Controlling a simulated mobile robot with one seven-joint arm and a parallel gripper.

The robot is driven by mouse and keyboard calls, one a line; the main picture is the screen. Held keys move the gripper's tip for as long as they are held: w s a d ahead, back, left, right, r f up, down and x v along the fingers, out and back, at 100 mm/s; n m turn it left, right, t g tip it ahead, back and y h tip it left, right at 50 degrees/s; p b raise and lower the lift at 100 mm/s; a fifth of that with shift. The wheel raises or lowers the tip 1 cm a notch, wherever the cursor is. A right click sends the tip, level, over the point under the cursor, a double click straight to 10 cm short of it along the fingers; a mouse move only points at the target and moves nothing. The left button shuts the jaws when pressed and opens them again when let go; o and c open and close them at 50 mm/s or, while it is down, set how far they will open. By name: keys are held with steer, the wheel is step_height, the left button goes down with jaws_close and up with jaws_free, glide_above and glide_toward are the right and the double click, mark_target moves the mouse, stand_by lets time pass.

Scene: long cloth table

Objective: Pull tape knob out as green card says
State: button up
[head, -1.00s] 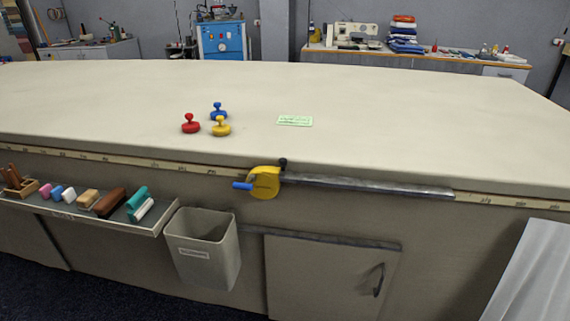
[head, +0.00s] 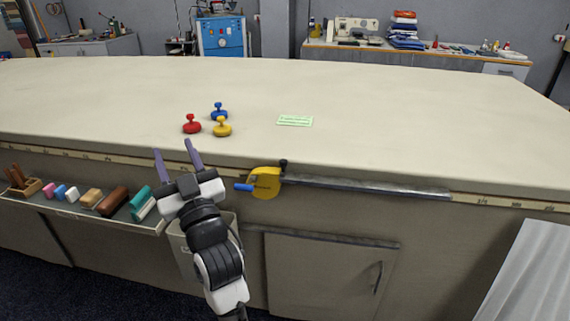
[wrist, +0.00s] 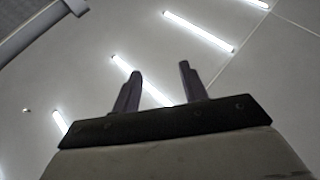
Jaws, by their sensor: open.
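The yellow tape case (head: 265,183) sits on the table's front edge, with a blue handle (head: 243,187) on its left side. A small dark knob (head: 283,163) stands at its upper right, at the left end of a grey metal rail (head: 365,188). The green card (head: 295,121) lies flat on the tabletop; its writing is too small to read. My gripper (head: 175,153) is open and empty, left of the tape case and in front of the table edge, fingers pointing up. In the wrist view my gripper's fingers (wrist: 158,88) stand apart against the ceiling lights.
Red (head: 191,125), blue (head: 219,110) and yellow (head: 222,127) knobbed weights stand on the tabletop beyond my gripper. A shelf (head: 85,211) with brushes and blocks juts out at left. A bin (head: 190,258) hangs behind my arm. The tabletop's right side is clear.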

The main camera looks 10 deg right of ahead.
steer(key=w+d+f+m+g+h, duration=0.1)
steer(key=w+d+f+m+h, duration=0.15)
steer(key=d+f, duration=0.35)
steer(key=w+d+f+m+g+h, duration=0.1)
steer(key=w+d+f+h, duration=0.2)
steer(key=d, duration=0.5)
steer(key=m+g+h+p, duration=0.1)
steer(key=m+g+h, duration=0.1)
steer(key=h, duration=0.2)
glide_toward(284, 166)
steer(key=shift+y, duration=0.25)
steer(key=w+p, duration=0.3)
steer(key=w, duration=0.6)
steer(key=shift+a, duration=0.1)
steer(key=shift+s, duration=0.1)
jaws_close()
